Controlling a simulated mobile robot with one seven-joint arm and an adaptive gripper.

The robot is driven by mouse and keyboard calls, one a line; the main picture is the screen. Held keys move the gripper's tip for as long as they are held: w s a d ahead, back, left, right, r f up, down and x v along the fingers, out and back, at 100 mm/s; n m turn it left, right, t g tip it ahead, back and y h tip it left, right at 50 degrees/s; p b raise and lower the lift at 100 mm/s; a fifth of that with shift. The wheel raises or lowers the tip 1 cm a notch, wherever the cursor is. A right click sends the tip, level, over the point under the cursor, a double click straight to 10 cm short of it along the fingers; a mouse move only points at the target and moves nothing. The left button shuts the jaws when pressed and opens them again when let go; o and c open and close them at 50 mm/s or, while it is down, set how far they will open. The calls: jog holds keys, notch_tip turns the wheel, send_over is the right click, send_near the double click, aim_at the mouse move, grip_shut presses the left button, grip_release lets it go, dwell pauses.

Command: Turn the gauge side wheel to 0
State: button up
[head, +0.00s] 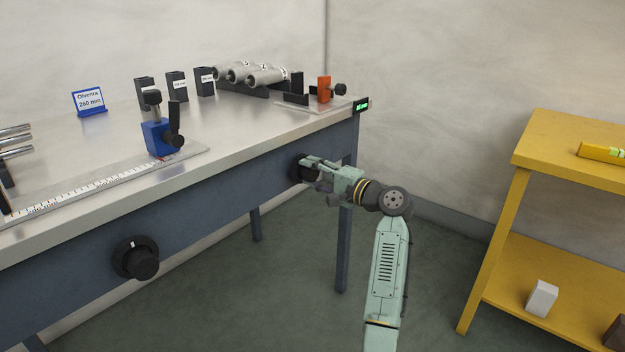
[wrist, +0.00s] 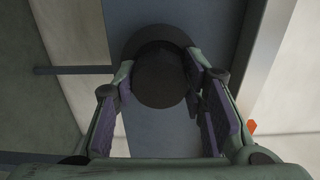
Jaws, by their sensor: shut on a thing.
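A dark wheel (head: 296,166) sits on the front apron of the bench near its right end, below the small green-lit display (head: 361,106). In the wrist view the wheel's round knob (wrist: 160,78) sits between my fingers, with a wider dark disc (wrist: 160,33) behind it. My gripper (head: 312,170) is shut on this knob, one finger on each side. No scale or mark on this wheel shows, as the gripper covers much of it. The display's digits are too small to read surely. An orange block fixture (head: 323,90) with a black knob stands above on the bench top.
A second black wheel (head: 137,259) with a white mark is on the apron at left. A blue stop (head: 158,138) stands by a ruler (head: 75,196) on the bench (head: 235,140). Metal cylinders (head: 268,76) lie behind. A yellow shelf (head: 575,147) stands right; floor between is clear.

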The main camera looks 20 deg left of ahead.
jog(key=n+b, duration=0.1)
jog(key=n, duration=0.1)
jog(key=n+b, duration=0.2)
jog(key=shift+f+n, duration=0.2)
jog(key=shift+n, duration=0.1)
jog(key=n+b, duration=0.2)
jog(key=n, duration=0.2)
jog(key=shift+r, duration=0.1)
jog(key=shift+r+n+b, duration=0.1)
jog(key=shift+n+b, duration=0.2)
jog(key=o, duration=1.2)
jog(key=shift+d, duration=0.1)
jog(key=v, duration=1.2)
